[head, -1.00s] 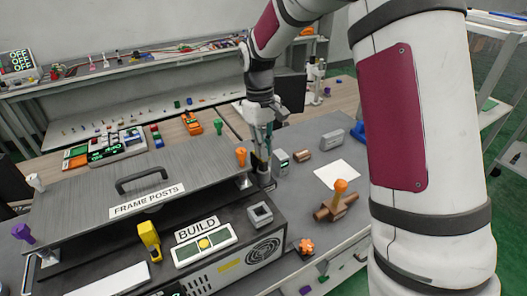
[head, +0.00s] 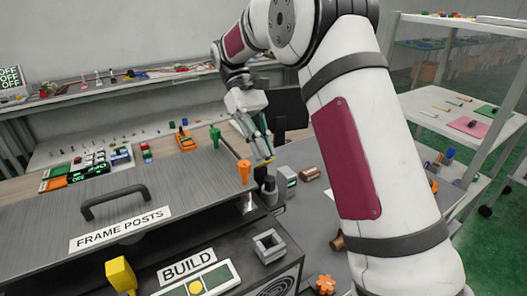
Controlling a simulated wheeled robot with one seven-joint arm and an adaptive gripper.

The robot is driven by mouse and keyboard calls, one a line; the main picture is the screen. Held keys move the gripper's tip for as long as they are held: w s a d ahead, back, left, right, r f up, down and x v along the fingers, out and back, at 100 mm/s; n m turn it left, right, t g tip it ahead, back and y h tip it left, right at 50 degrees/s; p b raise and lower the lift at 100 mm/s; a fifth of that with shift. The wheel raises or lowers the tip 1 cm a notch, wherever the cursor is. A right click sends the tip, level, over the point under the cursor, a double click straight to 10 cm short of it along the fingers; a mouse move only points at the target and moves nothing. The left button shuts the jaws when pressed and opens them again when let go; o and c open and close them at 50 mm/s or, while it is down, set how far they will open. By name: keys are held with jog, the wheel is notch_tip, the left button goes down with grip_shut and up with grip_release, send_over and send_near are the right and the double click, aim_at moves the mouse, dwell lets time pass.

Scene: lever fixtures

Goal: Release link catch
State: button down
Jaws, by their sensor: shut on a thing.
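My gripper (head: 262,155) points down just behind and right of the orange knob (head: 244,172) at the right end of the FRAME POSTS cover (head: 60,220). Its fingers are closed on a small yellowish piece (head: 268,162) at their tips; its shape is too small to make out. A dark upright part (head: 269,190) stands just below the fingertips; I cannot tell whether they touch. No part is clearly readable as the link catch.
A grey box with a greenish face (head: 287,182) and a brown cylinder (head: 310,174) stand right of the gripper. The black handle (head: 115,200), yellow lever (head: 120,274), BUILD panel (head: 188,268) and grey square ring (head: 268,246) are nearer. My arm hides much of the right-hand table.

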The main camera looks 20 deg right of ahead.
dwell(0.4)
jog(key=c, duration=1.7)
grip_release()
jog(key=shift+o, duration=0.2)
jog(key=shift+r, duration=0.1)
